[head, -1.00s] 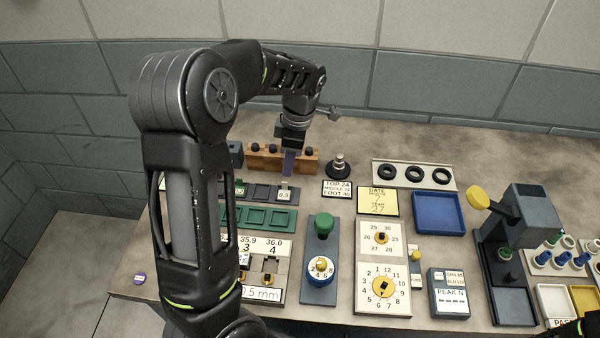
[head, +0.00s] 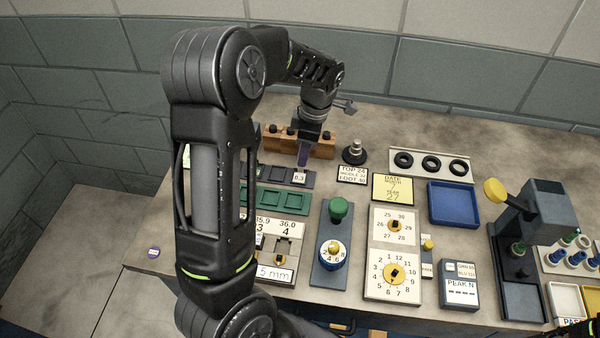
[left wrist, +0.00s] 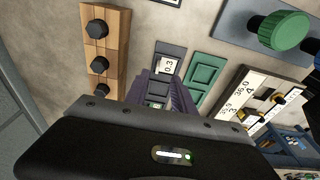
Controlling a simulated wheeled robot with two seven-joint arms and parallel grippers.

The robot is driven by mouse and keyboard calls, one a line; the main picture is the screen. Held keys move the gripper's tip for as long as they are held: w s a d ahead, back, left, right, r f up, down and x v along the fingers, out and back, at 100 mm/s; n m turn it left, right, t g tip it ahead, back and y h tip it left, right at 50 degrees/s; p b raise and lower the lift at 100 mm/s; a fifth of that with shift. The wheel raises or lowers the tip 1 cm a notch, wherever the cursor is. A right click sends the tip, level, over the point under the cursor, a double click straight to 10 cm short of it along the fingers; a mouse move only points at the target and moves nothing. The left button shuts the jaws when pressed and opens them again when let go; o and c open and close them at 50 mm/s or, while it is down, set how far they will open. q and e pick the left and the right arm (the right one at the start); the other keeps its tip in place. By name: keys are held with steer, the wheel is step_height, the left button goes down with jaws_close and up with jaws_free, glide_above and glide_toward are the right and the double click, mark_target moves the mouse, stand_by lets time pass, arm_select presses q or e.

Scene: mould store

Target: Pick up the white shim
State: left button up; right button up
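The white shim (head: 299,178), marked 0.3, lies in the right-hand slot of a dark grey slotted tray (head: 271,174). In the left wrist view the shim (left wrist: 168,66) lies just beyond the fingertips. My left gripper (head: 303,160) points down just behind the shim and above the bench. Its purple fingers (left wrist: 166,88) stand apart, with parts of the grey tray showing between them and nothing held. The left part of the tray is hidden by my arm in the head view. My right gripper cannot be made out.
A wooden block with black knobs (head: 322,144) stands behind the tray. A green tray (head: 275,198) lies in front, and a label card (head: 352,174) and black-based knob (head: 355,153) lie to the right. A blue tray (head: 453,202) is farther right.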

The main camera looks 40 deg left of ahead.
mark_target(300, 173)
arm_select(q)
steer(key=f, duration=0.2)
steer(key=a+f, duration=0.1)
steer(key=f, duration=0.1)
steer(key=shift+f, duration=0.4)
jaws_close()
stand_by(0.6)
